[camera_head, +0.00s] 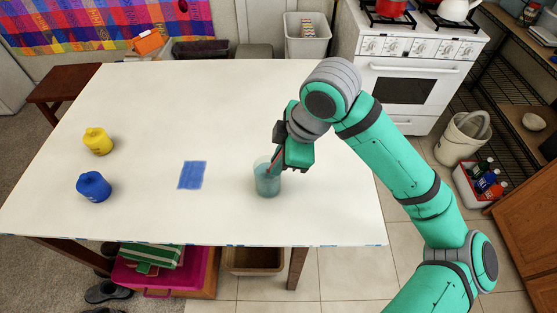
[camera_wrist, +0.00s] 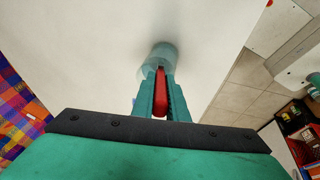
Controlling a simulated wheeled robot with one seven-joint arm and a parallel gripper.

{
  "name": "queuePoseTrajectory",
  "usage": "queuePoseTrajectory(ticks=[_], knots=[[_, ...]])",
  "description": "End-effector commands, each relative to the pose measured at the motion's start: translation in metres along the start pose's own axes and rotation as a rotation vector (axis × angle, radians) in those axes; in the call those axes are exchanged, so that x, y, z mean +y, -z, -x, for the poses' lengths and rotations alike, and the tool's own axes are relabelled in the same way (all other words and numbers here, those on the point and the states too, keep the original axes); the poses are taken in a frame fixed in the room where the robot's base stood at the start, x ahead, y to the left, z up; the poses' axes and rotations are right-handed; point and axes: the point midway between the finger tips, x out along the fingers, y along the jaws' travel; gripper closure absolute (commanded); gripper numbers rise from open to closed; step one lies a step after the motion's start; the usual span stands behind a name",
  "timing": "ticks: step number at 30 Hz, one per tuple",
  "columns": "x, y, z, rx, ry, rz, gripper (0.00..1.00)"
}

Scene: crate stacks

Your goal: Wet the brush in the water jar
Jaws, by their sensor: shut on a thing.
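The water jar (camera_head: 267,182) is a translucent blue-green cup standing on the white table, right of the table's middle. My gripper (camera_head: 276,165) is right above the jar's rim, angled down toward it. It is shut on the red brush (camera_wrist: 160,93), whose handle shows between the two green fingers in the wrist view. The brush's lower end points into the jar mouth (camera_wrist: 161,54). The bristle tip is hidden, so I cannot tell how deep it sits.
A blue square (camera_head: 191,175) lies flat on the table (camera_head: 150,215) left of the jar. A yellow pot (camera_head: 97,141) and a blue pot (camera_head: 93,186) stand at the left. The white surface between them is clear. A stove (camera_head: 408,85) stands behind the table at the right.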

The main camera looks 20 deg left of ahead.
Motion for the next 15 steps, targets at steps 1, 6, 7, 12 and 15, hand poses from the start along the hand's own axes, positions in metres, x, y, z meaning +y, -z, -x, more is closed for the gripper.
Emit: queuePoseTrajectory(ticks=[1,6,7,12,15], knots=[[0.000,-0.001,0.000,-0.003,0.002,-0.001,1.00],[0.000,-0.001,-0.001,-0.004,0.002,-0.001,1.00],[0.000,-0.001,0.000,-0.004,0.002,0.000,1.00],[0.002,0.002,0.007,-0.004,0.002,0.001,1.00],[0.003,0.004,0.014,-0.003,0.001,0.002,1.00]])
